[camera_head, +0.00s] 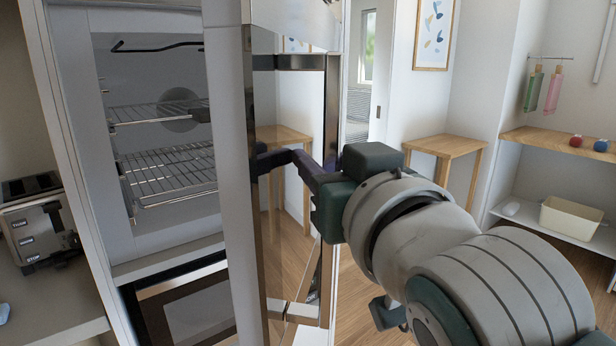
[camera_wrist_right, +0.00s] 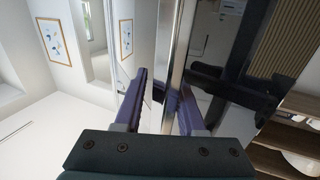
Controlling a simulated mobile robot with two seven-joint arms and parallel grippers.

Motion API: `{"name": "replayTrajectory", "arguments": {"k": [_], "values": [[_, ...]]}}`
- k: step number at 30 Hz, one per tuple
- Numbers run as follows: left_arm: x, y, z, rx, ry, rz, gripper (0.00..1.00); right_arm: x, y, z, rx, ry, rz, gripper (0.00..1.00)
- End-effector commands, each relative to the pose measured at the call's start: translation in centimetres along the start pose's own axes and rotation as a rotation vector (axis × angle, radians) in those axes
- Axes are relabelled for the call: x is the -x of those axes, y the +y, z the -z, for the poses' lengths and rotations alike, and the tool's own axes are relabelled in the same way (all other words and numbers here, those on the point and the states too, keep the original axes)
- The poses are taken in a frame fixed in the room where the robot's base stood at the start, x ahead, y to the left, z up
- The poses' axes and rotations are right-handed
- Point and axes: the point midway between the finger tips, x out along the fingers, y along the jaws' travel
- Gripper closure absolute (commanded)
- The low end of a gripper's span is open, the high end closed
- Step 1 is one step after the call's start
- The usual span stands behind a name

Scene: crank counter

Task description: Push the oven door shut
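The oven door (camera_head: 290,115) stands open, swung out to the right of the oven cavity (camera_head: 150,75). Its dark glossy face reflects the room. A long upright chrome bar (camera_head: 331,120) runs along the door and also shows in the right wrist view (camera_wrist_right: 176,50). My right gripper (camera_head: 300,160) is at the door's outer side, about mid-height. In the right wrist view its two purple fingers (camera_wrist_right: 161,95) are spread, one each side of the bar, with a visible gap. I cannot tell whether either finger touches the door. My left gripper is not in view.
Wire racks (camera_head: 170,170) sit inside the oven. A toaster (camera_head: 42,225) stands on the counter at the left. A wooden table (camera_head: 447,146) and a shelf with a cream bin (camera_head: 570,217) are at the back right. The floor between is mostly clear.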

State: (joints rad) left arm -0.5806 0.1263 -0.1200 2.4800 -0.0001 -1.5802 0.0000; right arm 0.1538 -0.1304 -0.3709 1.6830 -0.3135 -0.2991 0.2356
Motion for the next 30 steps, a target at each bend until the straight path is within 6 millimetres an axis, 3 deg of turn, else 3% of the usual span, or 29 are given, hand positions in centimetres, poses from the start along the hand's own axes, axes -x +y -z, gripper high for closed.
{"name": "replayTrajectory", "arguments": {"k": [1,30], "values": [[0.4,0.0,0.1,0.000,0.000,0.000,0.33,0.3,-1.3,0.8,-0.004,0.016,0.025,0.50],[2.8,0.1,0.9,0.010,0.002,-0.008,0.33,6.9,-4.6,0.8,-0.004,0.011,0.015,0.50]]}}
